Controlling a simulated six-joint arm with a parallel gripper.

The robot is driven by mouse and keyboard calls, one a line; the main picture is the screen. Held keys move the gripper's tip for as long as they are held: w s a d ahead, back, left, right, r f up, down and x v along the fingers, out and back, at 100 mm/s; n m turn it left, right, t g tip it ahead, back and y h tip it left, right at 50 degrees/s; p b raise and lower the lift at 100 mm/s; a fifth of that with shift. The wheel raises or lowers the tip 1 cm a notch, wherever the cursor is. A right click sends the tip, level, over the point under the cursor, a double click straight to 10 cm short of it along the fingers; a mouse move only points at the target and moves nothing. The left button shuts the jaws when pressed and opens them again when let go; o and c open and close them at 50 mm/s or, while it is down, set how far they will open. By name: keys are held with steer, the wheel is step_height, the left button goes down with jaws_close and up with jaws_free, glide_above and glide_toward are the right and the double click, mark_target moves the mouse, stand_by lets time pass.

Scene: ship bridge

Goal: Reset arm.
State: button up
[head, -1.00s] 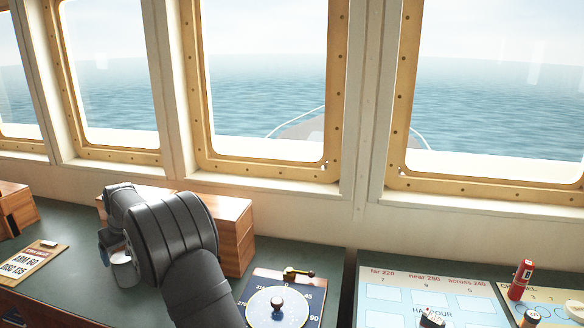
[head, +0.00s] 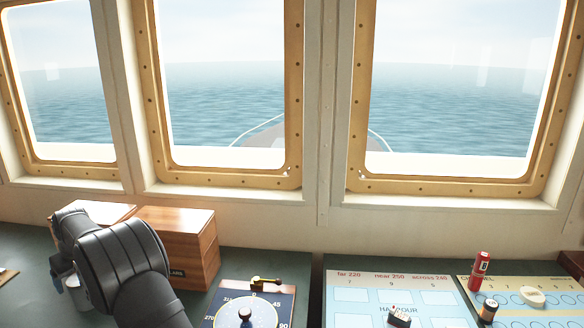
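My dark grey arm reaches in from the bottom of the head view, left of centre, and bends over the green console top (head: 22,262). Its end points down and away at the left, in front of the wooden boxes. The fingers of my gripper are hidden behind my own arm links, so I cannot see whether they hold anything. A whitish cylindrical thing (head: 73,284) shows just below the arm's end; I cannot tell whether it is touched or held.
Wooden boxes (head: 185,240) stand behind the arm. Further right are a harbour chart (head: 349,294), a small ship model (head: 399,316), a red cylinder (head: 478,270), a dark cylinder (head: 488,310) and a cream piece (head: 532,296).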

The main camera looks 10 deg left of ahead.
steer(key=shift+f, duration=0.1)
step_height(320, 180, down, 3)
steer(key=shift+f, duration=0.1)
steer(key=v, duration=1.1)
steer(key=x, duration=1.2)
steer(key=shift+s+d+f, duration=0.1)
steer(key=shift+d+f, duration=0.1)
steer(key=shift+f, duration=0.05)
step_height(320, 180, up, 23)
steer(key=w+d+m, duration=0.1)
steer(key=w+d, duration=0.4)
steer(key=w+d+m, duration=0.1)
steer(key=w+d, duration=0.4)
steer(key=w+d+m+t, duration=0.1)
steer(key=w+d, duration=0.5)
steer(key=shift+r+h, duration=0.25)
steer(key=shift+h, duration=0.05)
steer(key=w+d+m, duration=0.1)
steer(key=w+d, duration=0.4)
steer(key=d, duration=0.4)
steer(key=w+d+m+t+h, duration=0.1)
steer(key=w+d+m, duration=0.1)
steer(key=w+d, duration=0.3)
steer(key=shift+w+d+m, duration=0.15)
steer(key=shift+d+m, duration=0.15)
steer(key=shift+d, duration=1.85)
